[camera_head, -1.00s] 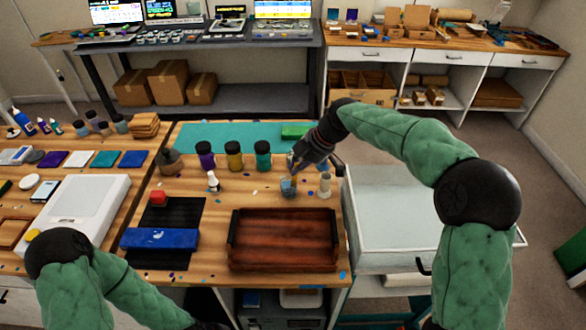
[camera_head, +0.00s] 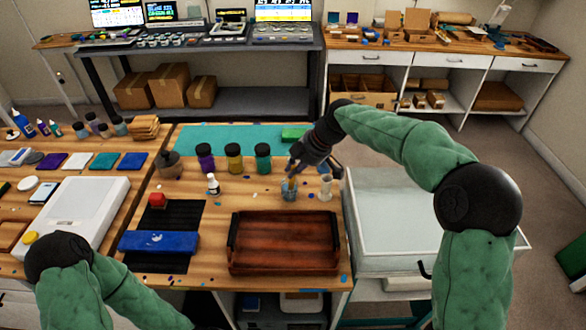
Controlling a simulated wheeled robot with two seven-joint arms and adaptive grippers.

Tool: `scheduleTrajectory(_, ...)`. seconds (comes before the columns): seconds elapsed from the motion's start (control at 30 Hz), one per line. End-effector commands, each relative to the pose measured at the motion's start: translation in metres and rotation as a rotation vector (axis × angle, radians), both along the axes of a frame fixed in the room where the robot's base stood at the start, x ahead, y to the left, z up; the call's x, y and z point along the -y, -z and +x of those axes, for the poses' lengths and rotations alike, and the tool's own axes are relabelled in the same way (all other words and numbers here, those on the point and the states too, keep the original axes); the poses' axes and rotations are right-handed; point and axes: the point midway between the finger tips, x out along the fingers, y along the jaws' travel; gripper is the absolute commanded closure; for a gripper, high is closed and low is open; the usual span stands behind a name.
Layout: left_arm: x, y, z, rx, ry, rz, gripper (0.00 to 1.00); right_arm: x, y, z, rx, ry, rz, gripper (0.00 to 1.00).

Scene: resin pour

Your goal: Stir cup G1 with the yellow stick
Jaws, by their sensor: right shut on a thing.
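A small blue-grey cup (camera_head: 288,194), which I take to be G1, stands on the wooden bench behind the brown tray; no label is readable. My right gripper (camera_head: 294,173) is directly above it, pointing down. It is shut on the thin yellow stick (camera_head: 292,183), whose visible part runs down to the cup's mouth. The stick's lower end is hidden, seemingly inside the cup. My left arm crosses the lower left corner; its gripper is out of view.
A pale cup (camera_head: 325,187) stands close to the right. A small white bottle (camera_head: 213,185) and several dark-lidded jars (camera_head: 234,157) stand left and behind. The brown tray (camera_head: 284,268) lies in front. A teal mat (camera_head: 215,138) covers the back.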

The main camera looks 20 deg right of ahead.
Motion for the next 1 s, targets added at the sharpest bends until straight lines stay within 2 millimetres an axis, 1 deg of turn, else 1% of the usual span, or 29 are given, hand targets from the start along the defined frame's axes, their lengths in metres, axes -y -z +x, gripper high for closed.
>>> scheduleTrajectory(0.2, 0.0, -0.001, 0.0, 0.0, 0.0, 0.0, 0.6, 0.0, -0.001, 0.0, 0.0, 0.0, 0.0, 1.0)
scheduleTrajectory(0.33, 0.0, -0.004, 0.0, 0.0, 0.0, 0.0, 0.6, 0.0, -0.006, -0.001, 0.001, 0.0, 0.0, 1.0)
scheduleTrajectory(1.0, 0.0, -0.033, 0.0, 0.0, 0.0, 0.0, 0.6, 0.003, -0.057, -0.011, 0.001, 0.0, 0.001, 1.0)
